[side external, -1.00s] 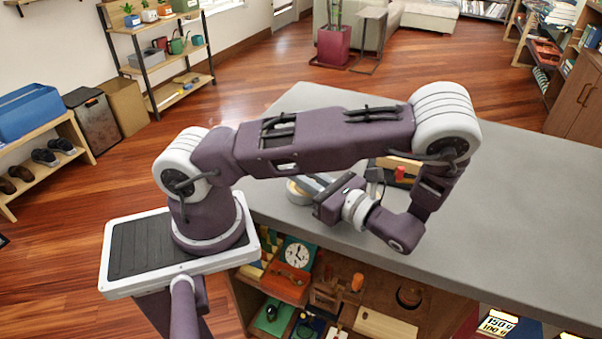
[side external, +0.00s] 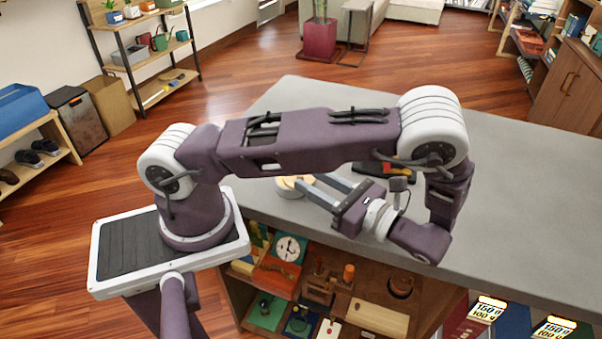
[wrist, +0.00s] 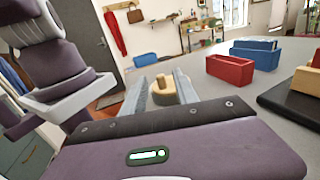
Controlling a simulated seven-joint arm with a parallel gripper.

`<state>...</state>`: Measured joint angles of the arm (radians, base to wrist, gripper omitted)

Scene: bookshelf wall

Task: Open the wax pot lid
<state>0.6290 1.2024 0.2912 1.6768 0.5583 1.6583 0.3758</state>
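The wax pot (side external: 289,187) is a low, round, pale yellow and cream thing on the grey counter, partly hidden by my arm in the side view. In the wrist view the pot (wrist: 165,97) shows a round cream top with a small upright knob, framed by my two fingers. I cannot tell whether its lid is loose. My gripper (side external: 316,184) is open with nothing held. Its two long grey fingers point left at the pot, their tips close to it. In the wrist view the gripper (wrist: 160,79) has a wide gap between its fingers.
In the wrist view a red bin (wrist: 229,70) and a blue bin (wrist: 262,53) stand right of the pot. A black tray (wrist: 285,103) with wooden blocks lies at the right edge. The grey counter (side external: 520,205) is clear at the right in the side view.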

